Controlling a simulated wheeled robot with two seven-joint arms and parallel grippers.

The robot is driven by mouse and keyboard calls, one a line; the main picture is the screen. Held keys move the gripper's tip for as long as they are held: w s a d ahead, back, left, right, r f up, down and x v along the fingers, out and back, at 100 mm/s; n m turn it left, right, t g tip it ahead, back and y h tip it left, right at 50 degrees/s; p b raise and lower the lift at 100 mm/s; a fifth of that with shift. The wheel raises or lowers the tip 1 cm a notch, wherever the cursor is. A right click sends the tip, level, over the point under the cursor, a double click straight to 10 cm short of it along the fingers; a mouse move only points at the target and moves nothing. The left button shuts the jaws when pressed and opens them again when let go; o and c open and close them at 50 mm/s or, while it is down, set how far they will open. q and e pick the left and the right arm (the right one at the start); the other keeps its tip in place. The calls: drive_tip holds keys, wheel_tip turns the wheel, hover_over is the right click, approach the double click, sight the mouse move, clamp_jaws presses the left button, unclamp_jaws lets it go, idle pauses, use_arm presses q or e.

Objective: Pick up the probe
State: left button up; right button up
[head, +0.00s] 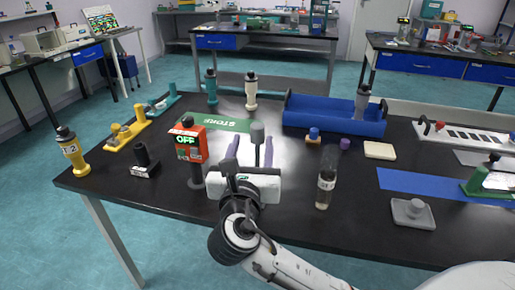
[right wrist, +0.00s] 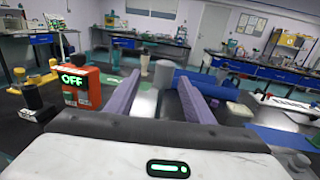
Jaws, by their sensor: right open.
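My right gripper (head: 251,140) is open over the middle of the black table, its purple fingers apart. A grey-topped upright piece (head: 257,133) shows at the fingertips in the head view. In the right wrist view, a grey piece (right wrist: 161,74) stands between and just beyond the fingers of the gripper (right wrist: 158,84). It is probably the probe, but I cannot be sure; its lower part is unclear. I see no contact with the fingers. The red unit reading OFF (head: 190,143) stands left of the gripper. My left gripper is not in view.
A glass cylinder (head: 327,180) stands right of my gripper. A blue tray (head: 310,118) lies behind, and a green STORE mat (head: 228,125) is at the back middle. A black-capped yellow bottle (head: 72,155) is at the left edge. A grey weight-like block (head: 412,213) sits front right.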

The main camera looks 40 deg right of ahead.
sight(254, 137)
drive_tip(key=x, duration=0.3)
drive_tip(key=shift+w+d, duration=0.15)
drive_tip(key=shift+d, duration=0.15)
drive_tip(key=shift+d+f+x, duration=0.1)
drive_tip(key=shift+f+x, duration=0.05)
drive_tip(key=shift+x, duration=1.2)
drive_tip(key=shift+d+f+x, duration=0.1)
drive_tip(key=shift+x, duration=1.2)
drive_tip(key=c, duration=1.1)
